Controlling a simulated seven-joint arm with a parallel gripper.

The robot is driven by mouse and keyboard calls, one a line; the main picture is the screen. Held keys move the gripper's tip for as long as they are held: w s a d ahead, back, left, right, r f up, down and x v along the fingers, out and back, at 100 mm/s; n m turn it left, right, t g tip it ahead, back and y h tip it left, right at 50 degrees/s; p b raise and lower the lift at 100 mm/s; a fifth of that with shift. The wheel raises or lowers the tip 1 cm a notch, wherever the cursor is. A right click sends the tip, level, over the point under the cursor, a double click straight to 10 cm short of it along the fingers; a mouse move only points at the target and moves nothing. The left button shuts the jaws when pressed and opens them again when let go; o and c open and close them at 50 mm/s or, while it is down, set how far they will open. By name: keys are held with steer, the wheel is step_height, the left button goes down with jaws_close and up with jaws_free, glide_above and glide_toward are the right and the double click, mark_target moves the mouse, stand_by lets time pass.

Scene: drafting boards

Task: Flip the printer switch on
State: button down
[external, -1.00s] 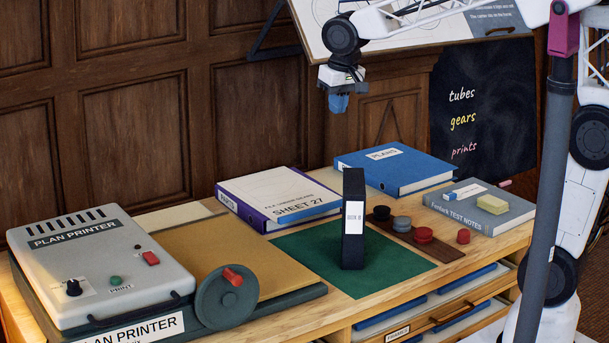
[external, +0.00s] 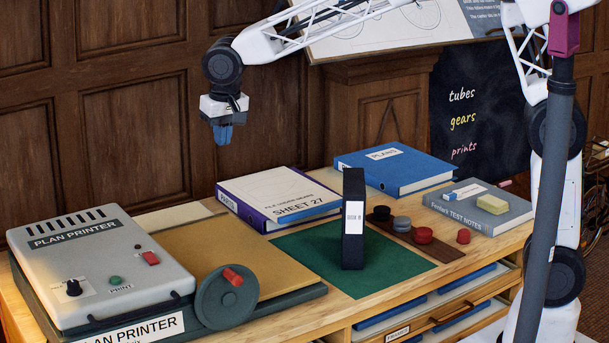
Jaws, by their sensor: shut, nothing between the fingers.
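The plan printer (external: 110,235) is a grey box with a dark base at the left end of the bench. A small red switch (external: 151,258) sits on the right part of its sloped top, below a small dark dot. A green print button (external: 115,281) and a black knob (external: 73,288) are on the same face. Which way the switch is tipped is too small to tell. My gripper (external: 223,139) has blue fingers, points down and is shut and empty. It hangs in the air well above the bench, up and to the right of the printer.
A grey wheel with a red handle (external: 232,276) stands at the printer's right. A dark upright box (external: 353,220) stands on the green mat (external: 310,258). Binders (external: 280,190) lie behind it. The air between my gripper and the printer is clear.

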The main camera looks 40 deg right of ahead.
glide_above(143, 256)
steer(key=s, duration=0.3)
step_height(143, 256, down, 7)
steer(key=shift+w+r, duration=0.2)
steer(key=shift+w, duration=0.05)
steer(key=shift+f, duration=0.1)
steer(key=f, duration=0.4)
steer(key=w+f, duration=0.1)
steer(key=f, duration=0.4)
steer(key=w+f, duration=0.1)
steer(key=f, duration=0.3)
steer(key=shift+f, duration=0.35)
